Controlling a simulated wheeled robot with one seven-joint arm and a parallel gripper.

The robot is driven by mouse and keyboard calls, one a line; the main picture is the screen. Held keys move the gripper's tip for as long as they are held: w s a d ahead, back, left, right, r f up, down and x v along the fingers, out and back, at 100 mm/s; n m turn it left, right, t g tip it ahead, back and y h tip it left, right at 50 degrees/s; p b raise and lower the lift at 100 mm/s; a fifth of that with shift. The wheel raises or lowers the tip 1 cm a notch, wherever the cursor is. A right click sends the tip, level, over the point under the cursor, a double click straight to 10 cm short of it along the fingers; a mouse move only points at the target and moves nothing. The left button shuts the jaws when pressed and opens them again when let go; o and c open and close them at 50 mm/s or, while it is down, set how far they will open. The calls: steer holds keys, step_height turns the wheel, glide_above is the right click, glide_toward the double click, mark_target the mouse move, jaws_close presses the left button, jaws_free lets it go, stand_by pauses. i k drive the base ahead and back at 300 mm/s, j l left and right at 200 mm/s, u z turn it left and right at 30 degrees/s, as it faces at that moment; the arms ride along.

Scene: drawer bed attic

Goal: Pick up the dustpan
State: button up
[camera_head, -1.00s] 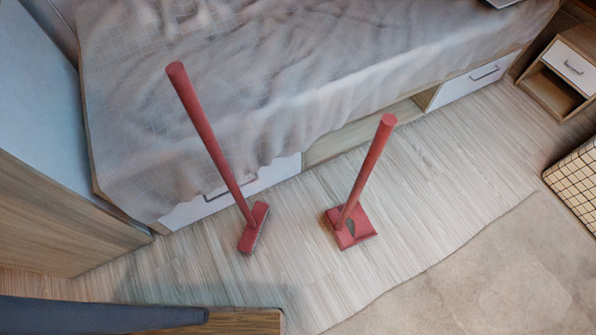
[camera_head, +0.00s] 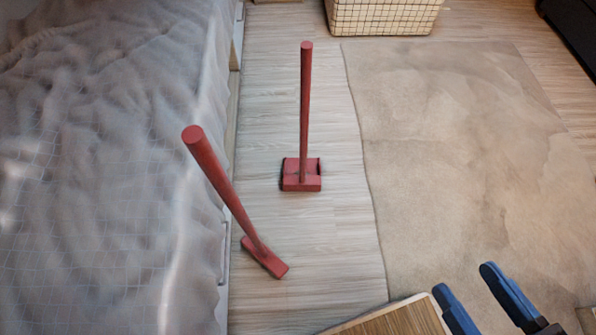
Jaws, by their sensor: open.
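The red dustpan (camera_head: 301,174) stands upright on the wood floor near the middle of the view. Its flat pan rests on the floor and its long handle rises upward from it. A red broom-like tool (camera_head: 222,188) with a long handle stands nearer, to its left, beside the bed. My gripper (camera_head: 470,285) shows at the bottom right, with two blue fingers apart and nothing between them. It is well away from the dustpan, nearer to me and to the right.
The bed (camera_head: 100,170) with a grey cover fills the left side. A beige rug (camera_head: 460,150) lies on the right. A wooden furniture edge (camera_head: 395,318) is at the bottom. A grid-patterned basket (camera_head: 385,15) stands at the top.

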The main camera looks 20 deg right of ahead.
mark_target(303, 174)
steer(key=i+l+u, duration=0.1)
steer(key=u, duration=0.3)
steer(key=l+u, duration=0.35)
steer(key=i+l+u, duration=0.15)
steer(key=l+u, duration=0.15)
steer(key=l, duration=0.85)
steer(key=l+u, duration=0.3)
steer(key=l, duration=2.3)
steer(key=k, duration=0.05)
